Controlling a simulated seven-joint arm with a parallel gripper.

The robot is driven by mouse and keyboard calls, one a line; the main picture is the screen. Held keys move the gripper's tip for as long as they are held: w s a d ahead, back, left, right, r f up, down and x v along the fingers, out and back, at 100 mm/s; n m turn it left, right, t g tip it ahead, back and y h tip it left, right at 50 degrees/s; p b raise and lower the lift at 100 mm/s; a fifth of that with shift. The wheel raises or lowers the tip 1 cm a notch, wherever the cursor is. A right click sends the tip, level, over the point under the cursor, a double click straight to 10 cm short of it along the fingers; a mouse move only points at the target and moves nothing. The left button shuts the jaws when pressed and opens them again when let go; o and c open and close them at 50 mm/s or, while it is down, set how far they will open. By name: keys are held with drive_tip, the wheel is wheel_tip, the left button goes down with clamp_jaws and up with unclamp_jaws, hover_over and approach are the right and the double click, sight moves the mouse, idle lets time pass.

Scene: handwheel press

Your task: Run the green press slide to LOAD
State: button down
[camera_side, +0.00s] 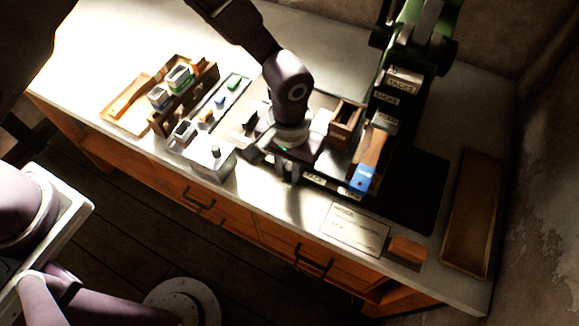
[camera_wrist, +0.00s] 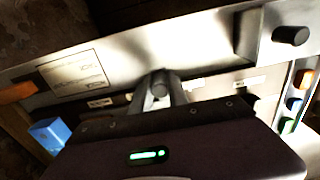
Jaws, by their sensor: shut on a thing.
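The green press (camera_side: 440,45) stands at the back right of the bench in the side view. Small label plates (camera_side: 401,83) run down its front. I cannot make out which part is its slide or which label reads LOAD. My gripper (camera_side: 285,170) is low over the front middle of the bench, left of the blue-ended piece (camera_side: 362,178). In the wrist view my gripper (camera_wrist: 160,90) is shut around a small grey part, probably a handle. My arm and gripper body hide most of it, and any handwheel is not clearly visible.
A grey box with a black knob (camera_side: 210,158) stands left of my gripper. Racks with coloured pieces (camera_side: 185,100) are beyond it. An open wooden box (camera_side: 343,125) is close on the right. A paper card (camera_side: 355,228), an orange block (camera_side: 407,248) and a wooden tray (camera_side: 470,215) lie at front right.

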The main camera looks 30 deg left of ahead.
drive_tip(key=a, duration=0.9)
drive_tip(key=c, duration=0.8)
unclamp_jaws()
drive_tip(key=shift+o, duration=0.6)
drive_tip(key=shift+a, duration=0.1)
drive_tip(key=shift+a, duration=0.1)
